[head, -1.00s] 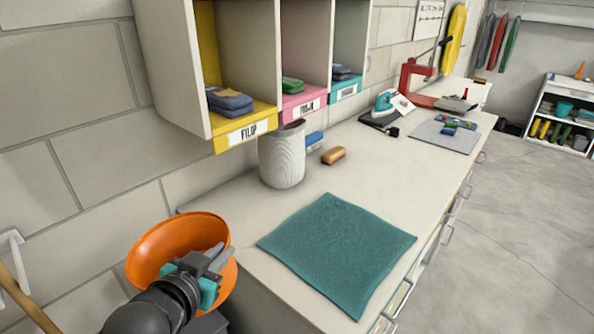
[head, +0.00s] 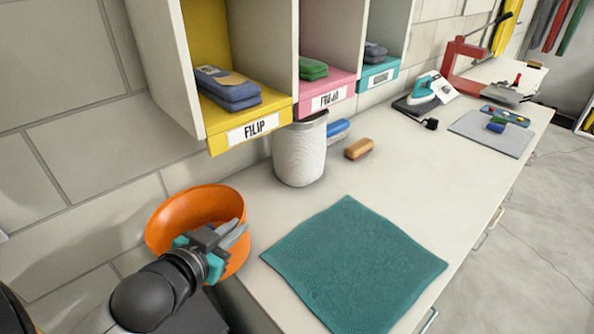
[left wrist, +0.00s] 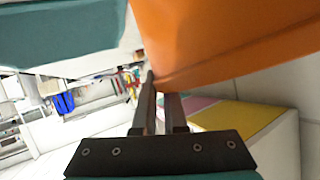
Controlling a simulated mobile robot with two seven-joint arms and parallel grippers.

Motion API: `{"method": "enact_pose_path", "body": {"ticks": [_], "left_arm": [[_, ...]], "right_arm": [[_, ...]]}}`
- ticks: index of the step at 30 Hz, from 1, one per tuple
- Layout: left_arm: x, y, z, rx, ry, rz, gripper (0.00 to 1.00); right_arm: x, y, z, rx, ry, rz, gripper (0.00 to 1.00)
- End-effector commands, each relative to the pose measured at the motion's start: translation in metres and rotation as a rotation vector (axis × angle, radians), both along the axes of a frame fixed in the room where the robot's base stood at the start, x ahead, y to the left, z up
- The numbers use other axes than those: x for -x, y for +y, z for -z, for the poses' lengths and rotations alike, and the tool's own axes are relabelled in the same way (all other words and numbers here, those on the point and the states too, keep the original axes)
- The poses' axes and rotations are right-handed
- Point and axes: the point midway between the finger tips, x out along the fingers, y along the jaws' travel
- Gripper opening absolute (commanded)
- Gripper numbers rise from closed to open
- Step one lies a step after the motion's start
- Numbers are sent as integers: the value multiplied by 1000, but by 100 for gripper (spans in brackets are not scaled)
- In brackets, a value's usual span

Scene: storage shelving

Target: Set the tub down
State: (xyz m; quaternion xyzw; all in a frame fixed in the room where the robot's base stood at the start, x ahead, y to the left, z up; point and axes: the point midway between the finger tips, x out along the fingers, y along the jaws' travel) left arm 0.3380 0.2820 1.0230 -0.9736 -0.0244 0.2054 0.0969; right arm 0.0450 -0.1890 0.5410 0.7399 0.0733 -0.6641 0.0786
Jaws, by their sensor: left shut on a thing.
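The orange tub (head: 168,226) is a round, open bowl at the left end of the counter in the head view, tilted with its opening partly toward the camera. My left gripper (head: 232,236) is shut on its wall, at the near right side. The tub also fills the upper right of the left wrist view (left wrist: 235,40), next to the fingers (left wrist: 160,100). The tub hides the counter's back left corner, and I cannot tell whether its underside touches anything. My right gripper is not in view.
A teal mat (head: 355,262) lies flat on the counter (head: 420,180), right of the tub. A ribbed whitish bin (head: 299,152) stands behind it, near a brown-topped brush (head: 358,149) and a blue item (head: 338,128). Labelled cubbies (head: 251,126) overhang the counter's back.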

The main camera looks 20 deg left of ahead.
Motion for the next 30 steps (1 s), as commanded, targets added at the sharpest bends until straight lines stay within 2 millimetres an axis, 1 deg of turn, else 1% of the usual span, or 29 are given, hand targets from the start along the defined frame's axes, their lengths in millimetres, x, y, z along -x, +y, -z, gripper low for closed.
{"method": "enact_pose_path", "body": {"ticks": [1, 6, 8, 24, 30], "left_arm": [[-9, 1, -2, -3, -6, 1, 0], [-35, 4, -2, -5, -5, 1, 0], [-45, 5, -2, -4, -6, 1, 0], [-131, 13, -1, -2, -3, -2, 0], [-156, 16, -1, -2, -2, -1, 0]], "right_arm": [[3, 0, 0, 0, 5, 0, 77], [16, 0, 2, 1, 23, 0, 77], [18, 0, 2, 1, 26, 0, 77], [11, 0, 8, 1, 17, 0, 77], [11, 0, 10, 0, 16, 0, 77]]}}
